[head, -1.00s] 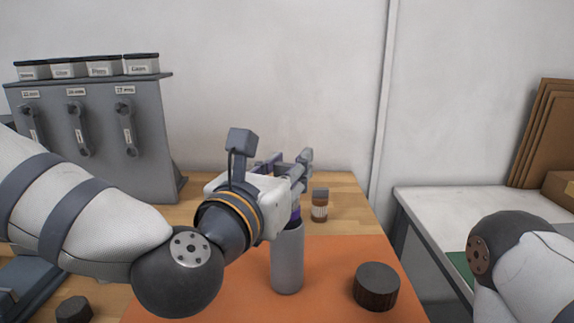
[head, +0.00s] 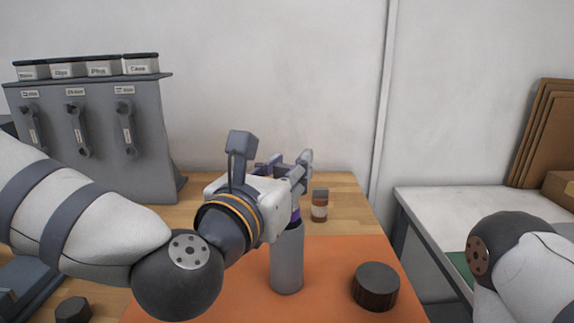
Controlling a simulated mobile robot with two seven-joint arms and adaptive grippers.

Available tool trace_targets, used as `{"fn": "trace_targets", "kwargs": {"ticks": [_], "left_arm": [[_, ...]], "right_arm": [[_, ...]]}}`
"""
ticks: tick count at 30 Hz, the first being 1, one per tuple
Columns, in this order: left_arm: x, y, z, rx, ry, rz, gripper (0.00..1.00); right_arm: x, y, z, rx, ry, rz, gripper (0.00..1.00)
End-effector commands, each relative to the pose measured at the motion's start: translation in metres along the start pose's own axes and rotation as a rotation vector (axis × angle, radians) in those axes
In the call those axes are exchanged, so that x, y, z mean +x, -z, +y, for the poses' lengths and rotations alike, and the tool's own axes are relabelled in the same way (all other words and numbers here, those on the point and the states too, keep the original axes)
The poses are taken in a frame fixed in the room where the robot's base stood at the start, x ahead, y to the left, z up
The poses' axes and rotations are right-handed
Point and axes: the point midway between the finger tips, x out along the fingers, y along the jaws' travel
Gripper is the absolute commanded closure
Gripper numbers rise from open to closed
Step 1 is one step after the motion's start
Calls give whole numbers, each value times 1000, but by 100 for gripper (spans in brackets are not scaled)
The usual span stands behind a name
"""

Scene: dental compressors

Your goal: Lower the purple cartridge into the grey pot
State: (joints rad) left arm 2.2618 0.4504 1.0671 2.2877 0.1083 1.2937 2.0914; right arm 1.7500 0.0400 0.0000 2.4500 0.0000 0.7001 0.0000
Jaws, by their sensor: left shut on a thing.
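The grey pot (head: 287,262) is a tall, narrow cylinder standing upright on the orange mat. The purple cartridge (head: 296,215) shows as a small purple band just above the pot's rim, mostly hidden by my left gripper. My left gripper (head: 298,180) is above the pot and shut on the cartridge, whose lower end appears to be inside the pot's mouth; the wrist hides part of the rim. My right arm shows at the lower right, but its gripper is out of view.
A dark round cap (head: 376,287) lies on the orange mat (head: 345,255) right of the pot. A small brown bottle (head: 320,205) stands behind on the wooden table. A grey tool rack (head: 100,130) is at the left. A dark hexagonal piece (head: 73,309) lies lower left.

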Motion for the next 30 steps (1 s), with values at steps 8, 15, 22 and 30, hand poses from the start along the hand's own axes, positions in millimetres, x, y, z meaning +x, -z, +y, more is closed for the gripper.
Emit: {"fn": "trace_targets", "kwargs": {"ticks": [8,15,22,30], "left_arm": [[1,11,0,-1,0,4,98],[0,18,0,-1,0,3,98],[0,25,0,-2,1,4,98],[0,33,0,-1,1,3,98]], "right_arm": [[4,-4,0,0,-1,-15,60],[7,-6,0,0,-1,-25,60],[10,-8,0,0,-1,-35,60],[13,-11,0,0,-2,-47,60]]}}
